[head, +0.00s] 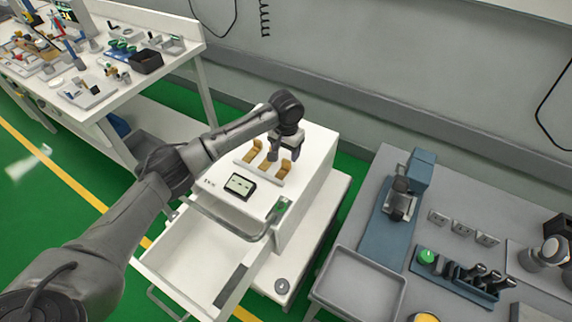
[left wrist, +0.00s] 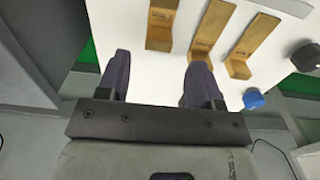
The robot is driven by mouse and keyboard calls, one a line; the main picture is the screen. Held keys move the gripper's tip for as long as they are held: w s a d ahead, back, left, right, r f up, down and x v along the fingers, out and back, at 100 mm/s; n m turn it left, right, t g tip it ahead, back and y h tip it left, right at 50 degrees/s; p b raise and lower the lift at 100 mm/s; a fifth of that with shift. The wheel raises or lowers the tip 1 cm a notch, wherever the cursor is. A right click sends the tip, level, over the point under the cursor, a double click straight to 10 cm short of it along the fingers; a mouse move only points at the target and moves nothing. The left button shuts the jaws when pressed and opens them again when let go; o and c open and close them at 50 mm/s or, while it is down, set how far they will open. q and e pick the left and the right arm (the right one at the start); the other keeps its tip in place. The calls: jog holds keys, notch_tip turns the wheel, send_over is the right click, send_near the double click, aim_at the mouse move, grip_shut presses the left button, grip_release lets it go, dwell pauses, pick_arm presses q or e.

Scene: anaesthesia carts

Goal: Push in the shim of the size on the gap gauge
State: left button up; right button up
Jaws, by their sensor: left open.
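Three brass L-shaped shims stand in a row on the white cart top: one on the left (head: 252,151), one in the middle (head: 266,168) and one on the right (head: 284,169). They also show in the left wrist view as the left (left wrist: 161,24), middle (left wrist: 211,30) and right (left wrist: 252,45) pieces. A small black-framed display (head: 240,186), apparently the gap gauge, lies in front of them; its reading is too small to make out. My left gripper (head: 282,154) is over the shims. Its fingers (left wrist: 159,68) are apart, with nothing between them. My right gripper is out of view.
The cart's drawer (head: 197,259) is pulled open at the front, below a grey handle bar (head: 222,229). A grey bench (head: 440,208) with a tray (head: 358,288) and fixtures stands at right. A cluttered white table (head: 110,100) is at the far left.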

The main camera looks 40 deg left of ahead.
aim_at(286, 161)
pick_arm(q)
notch_tip(286, 161, down, 4)
jog(key=shift+d+f+b, duration=0.1)
jog(key=shift+b, duration=0.5)
jog(key=shift+f, duration=0.65)
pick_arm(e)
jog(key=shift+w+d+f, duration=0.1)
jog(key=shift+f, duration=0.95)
